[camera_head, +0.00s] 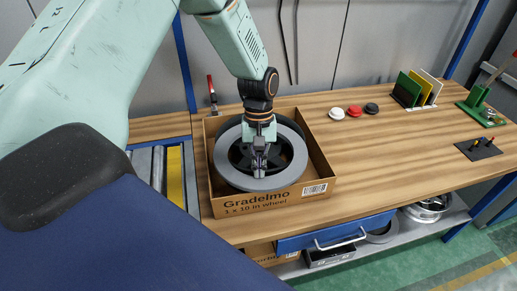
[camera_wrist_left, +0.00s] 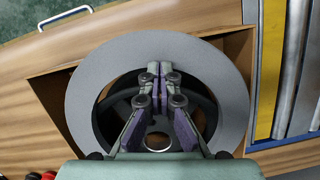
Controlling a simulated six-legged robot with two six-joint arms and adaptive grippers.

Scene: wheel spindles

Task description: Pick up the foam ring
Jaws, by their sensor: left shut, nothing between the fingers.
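The grey foam ring (camera_head: 235,179) lies in an open cardboard box (camera_head: 265,205) on the workbench, on top of a dark wheel (camera_head: 290,152). The ring also shows in the left wrist view (camera_wrist_left: 95,85), with the wheel's spokes and hub (camera_wrist_left: 158,142) seen through its hole. My left gripper (camera_head: 259,170) points down over the ring's opening, towards its near side. In the left wrist view the fingers (camera_wrist_left: 158,68) are together and empty, their tips overlapping the ring's inner edge. I cannot tell whether they touch it. My right gripper is not in view.
Coloured plates in a rack (camera_head: 416,90), a green stand (camera_head: 480,105) and a black plate (camera_head: 478,149) stand at the right. A roller track (camera_head: 157,167) is left of the box. The middle bench is clear.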

